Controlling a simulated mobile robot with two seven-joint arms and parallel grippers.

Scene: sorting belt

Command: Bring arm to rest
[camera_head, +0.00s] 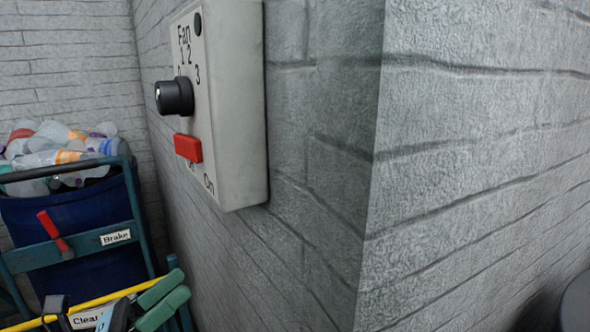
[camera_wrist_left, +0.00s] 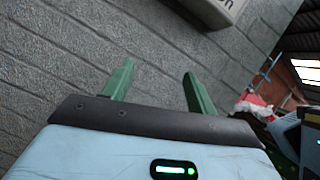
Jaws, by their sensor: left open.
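My left gripper (camera_head: 180,283) is low in the head view, left of centre, below the fan control box and in front of the cart. Its green fingers also show in the left wrist view (camera_wrist_left: 158,70), spread apart with nothing between them. They point towards the grey brick wall. My right gripper is in neither view.
A pale fan control box (camera_head: 232,110) with a black knob (camera_head: 174,96) and a red switch (camera_head: 188,148) juts from the grey wall (camera_head: 480,130). At left is a blue bin (camera_head: 95,275) of bottles (camera_head: 60,150) with a red brake lever (camera_head: 54,232). A yellow bar (camera_head: 105,298) crosses the lower left.

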